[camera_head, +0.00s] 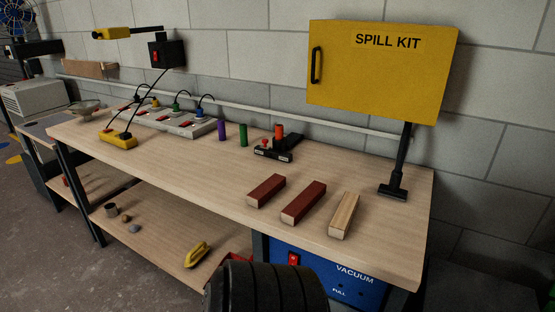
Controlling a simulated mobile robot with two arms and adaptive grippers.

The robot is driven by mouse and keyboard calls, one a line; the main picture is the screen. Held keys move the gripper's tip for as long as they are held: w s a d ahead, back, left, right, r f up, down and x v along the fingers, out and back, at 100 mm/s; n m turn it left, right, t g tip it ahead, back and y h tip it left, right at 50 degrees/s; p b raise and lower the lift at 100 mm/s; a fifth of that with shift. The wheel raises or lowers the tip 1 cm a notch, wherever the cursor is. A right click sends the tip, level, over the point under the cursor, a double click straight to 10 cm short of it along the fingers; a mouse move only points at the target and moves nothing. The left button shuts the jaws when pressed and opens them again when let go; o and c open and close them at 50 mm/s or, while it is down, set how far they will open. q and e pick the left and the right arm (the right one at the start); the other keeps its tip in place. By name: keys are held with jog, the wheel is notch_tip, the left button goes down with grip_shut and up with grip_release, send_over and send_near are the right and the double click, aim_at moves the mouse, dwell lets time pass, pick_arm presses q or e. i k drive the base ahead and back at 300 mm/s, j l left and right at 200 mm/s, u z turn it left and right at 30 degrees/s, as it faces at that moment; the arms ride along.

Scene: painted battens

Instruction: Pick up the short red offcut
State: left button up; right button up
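The short red offcut (265,191) lies on the wooden workbench (340,178), at the left end of a row of three blocks. A slightly longer red block (304,203) lies just right of it, with a narrow gap between them. A plain unpainted wood block (344,215) lies right of that, apart from both. All three lie flat with their near ends toward the bench's front edge. Neither of my grippers is in view, and nothing touches the offcut.
Behind the blocks stands a small black device (273,155) with an orange cylinder (279,134). Green (243,134) and purple (222,132) cylinders stand left. Bench left of the offcut is clear.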

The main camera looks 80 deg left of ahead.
aim_at(262, 193)
jog(key=u, duration=2.7)
